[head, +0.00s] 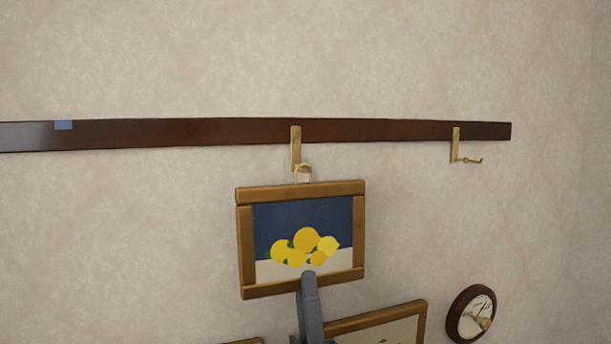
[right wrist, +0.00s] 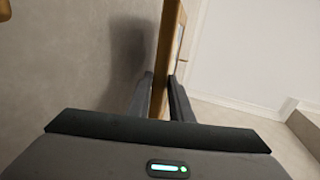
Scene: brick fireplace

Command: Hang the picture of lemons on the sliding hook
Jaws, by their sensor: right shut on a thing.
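The picture of lemons (head: 302,215) has a wooden frame and faces me below the dark rail. My right gripper (head: 309,283) is at its lower edge, shut on the frame; in the right wrist view the fingers (right wrist: 161,92) lie on either side of the frame's wood (right wrist: 166,55). A pale loop (head: 303,171) stands above the frame's top edge, at the lower end of a brass hook (head: 295,147) on the rail. I cannot tell whether the loop is over the hook or only in front of it. My left gripper is not in view.
A round dark-rimmed clock (head: 471,314) and another framed picture (head: 415,313) are below. Wall on both sides is clear.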

